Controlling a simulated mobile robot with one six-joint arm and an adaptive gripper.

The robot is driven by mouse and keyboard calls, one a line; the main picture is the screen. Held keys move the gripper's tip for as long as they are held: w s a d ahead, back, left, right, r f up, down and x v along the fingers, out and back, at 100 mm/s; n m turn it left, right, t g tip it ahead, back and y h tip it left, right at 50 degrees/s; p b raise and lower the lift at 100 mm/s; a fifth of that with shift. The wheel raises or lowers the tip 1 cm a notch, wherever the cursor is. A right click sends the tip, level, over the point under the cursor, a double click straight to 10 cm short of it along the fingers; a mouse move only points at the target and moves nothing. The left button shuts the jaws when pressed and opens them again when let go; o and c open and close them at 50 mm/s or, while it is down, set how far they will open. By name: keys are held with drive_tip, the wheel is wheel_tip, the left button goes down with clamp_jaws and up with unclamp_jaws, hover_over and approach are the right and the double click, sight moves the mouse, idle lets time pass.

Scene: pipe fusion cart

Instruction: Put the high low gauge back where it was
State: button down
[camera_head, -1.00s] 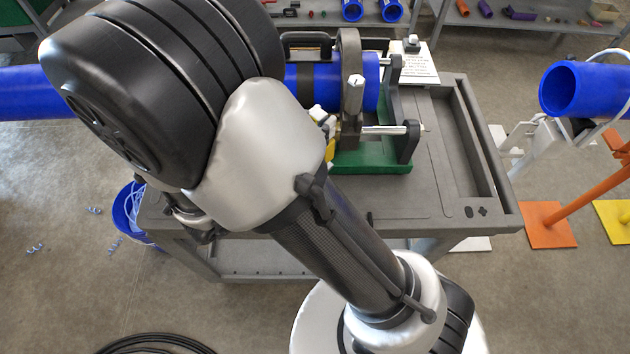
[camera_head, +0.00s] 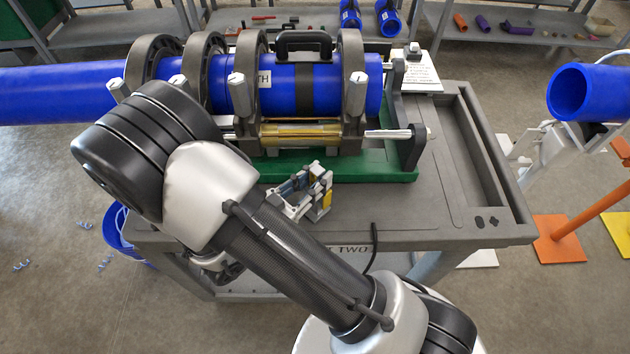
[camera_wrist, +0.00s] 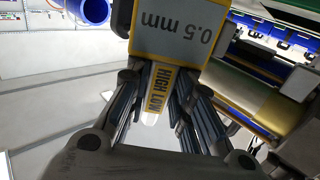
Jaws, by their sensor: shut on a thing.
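The high low gauge shows in the wrist view as a grey and yellow body marked "0.5 mm" (camera_wrist: 168,38), with a yellow "HIGH LOW" strip below. My gripper (camera_wrist: 158,88) is shut on it, one set of fingers on each side. In the head view the gauge (camera_head: 325,188) is a small yellow and grey piece at the tips of my gripper (camera_head: 308,192). It is over the cart top, in front of the green base of the fusion machine. My fingers hide part of it, and I cannot tell whether it touches the cart.
The fusion machine (camera_head: 352,100) clamps a blue pipe (camera_head: 60,92) along the cart's back. A white printed card (camera_head: 420,78) lies behind its right end. The cart top (camera_head: 430,205) is clear at the front right. A blue bucket (camera_head: 118,232) stands at left.

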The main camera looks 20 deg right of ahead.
drive_tip(key=shift+r, duration=0.15)
drive_tip(key=c, duration=1.9)
unclamp_jaws()
drive_tip(key=shift+f, duration=0.25)
drive_tip(key=o, duration=0.5)
drive_tip(key=shift+r, duration=0.3)
drive_tip(key=p+v, duration=0.3)
drive_tip(key=v, duration=0.9)
